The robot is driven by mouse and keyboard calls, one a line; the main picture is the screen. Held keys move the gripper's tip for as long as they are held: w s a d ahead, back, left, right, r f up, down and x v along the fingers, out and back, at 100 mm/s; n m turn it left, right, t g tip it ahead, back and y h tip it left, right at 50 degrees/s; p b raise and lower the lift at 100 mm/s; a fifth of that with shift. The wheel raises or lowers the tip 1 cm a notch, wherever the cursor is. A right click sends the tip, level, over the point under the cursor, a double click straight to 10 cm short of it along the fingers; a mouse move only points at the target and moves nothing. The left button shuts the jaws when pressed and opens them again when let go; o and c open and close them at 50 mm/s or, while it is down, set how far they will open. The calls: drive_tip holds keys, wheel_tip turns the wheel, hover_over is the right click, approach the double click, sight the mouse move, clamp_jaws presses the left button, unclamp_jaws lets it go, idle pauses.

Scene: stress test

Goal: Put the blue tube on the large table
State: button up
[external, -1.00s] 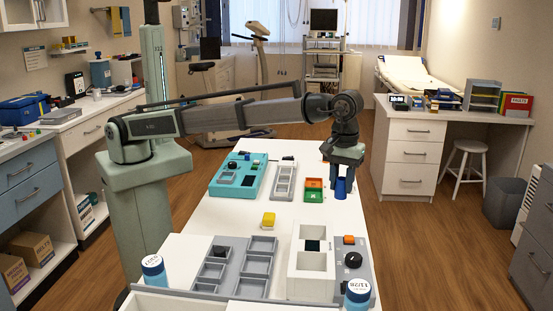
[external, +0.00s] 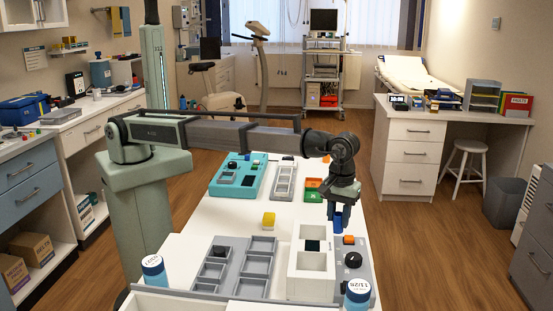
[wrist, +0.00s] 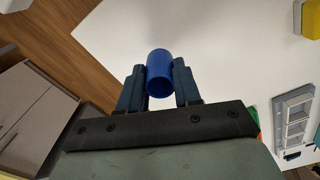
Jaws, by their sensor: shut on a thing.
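The blue tube (external: 338,222) is held in my gripper (external: 337,212), near the right edge of the long white table (external: 225,222). In the wrist view, the tube (wrist: 159,66) sits between the two dark fingers of my gripper (wrist: 158,88), with its open round end facing the camera and white tabletop beyond it. My gripper points down and is shut on the tube. The external view does not clearly show whether the tube touches the tabletop.
A yellow block (external: 268,219) and a grey compartment tray (external: 235,265) are left.

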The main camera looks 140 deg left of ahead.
sight(338, 227)
drive_tip(key=shift+f, duration=1.65)
drive_tip(key=shift+f, duration=0.15)
drive_tip(key=o, duration=1)
wheel_tip(338, 227, up, 12)
drive_tip(key=shift+r, duration=0.15)
